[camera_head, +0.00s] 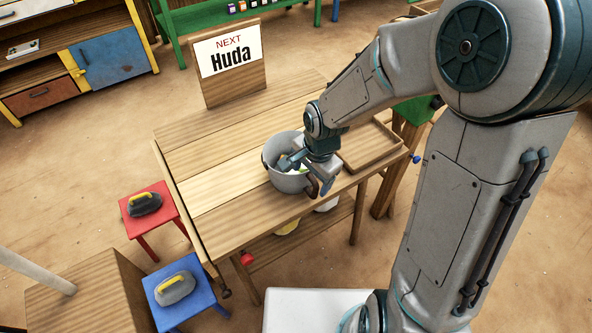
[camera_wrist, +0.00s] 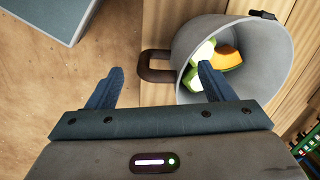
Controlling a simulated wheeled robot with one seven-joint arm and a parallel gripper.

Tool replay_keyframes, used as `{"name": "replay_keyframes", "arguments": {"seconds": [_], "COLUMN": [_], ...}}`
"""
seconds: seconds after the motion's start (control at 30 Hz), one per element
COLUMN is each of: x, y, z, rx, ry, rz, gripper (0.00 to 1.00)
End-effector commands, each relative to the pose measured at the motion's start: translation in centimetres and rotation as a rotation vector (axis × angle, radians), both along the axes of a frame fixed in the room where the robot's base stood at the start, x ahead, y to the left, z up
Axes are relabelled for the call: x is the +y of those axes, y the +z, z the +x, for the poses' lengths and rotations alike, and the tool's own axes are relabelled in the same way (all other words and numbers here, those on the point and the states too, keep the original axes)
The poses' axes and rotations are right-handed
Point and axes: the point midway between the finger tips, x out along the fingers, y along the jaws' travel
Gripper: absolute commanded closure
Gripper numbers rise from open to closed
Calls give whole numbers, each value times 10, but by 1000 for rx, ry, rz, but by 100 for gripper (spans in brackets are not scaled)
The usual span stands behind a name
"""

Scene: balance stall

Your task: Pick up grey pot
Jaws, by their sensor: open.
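The grey pot (camera_head: 283,184) stands on the wooden table near its front edge. It also shows in the wrist view (camera_wrist: 266,82), with green, white and orange pieces inside and a brown handle (camera_wrist: 153,67) on its left side. My gripper (camera_head: 309,176) is at the pot's near right side, pointing down. In the wrist view my gripper (camera_wrist: 160,72) is open, with the handle between its fingertips. The right finger overlaps the pot's opening; the left finger is outside, over the floor. I cannot tell whether either finger touches the pot.
A shallow wooden tray (camera_head: 381,157) lies on the table right of the pot. A sign reading "NEXT Huda" (camera_head: 228,68) stands at the back. Red (camera_head: 165,215) and blue (camera_head: 201,291) stools with yellow-handled weights stand at the left. The table's left part is clear.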

Motion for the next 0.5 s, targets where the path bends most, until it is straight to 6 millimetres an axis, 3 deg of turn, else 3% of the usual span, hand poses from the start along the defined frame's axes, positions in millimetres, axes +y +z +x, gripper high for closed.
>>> {"name": "replay_keyframes", "arguments": {"seconds": [0.23,0.5], "x": [-3,-2], "y": [-33,-39], "z": [5,7], "rx": [3,1], "ry": [1,1], "rz": [-1,-1], "gripper": [25,25]}}
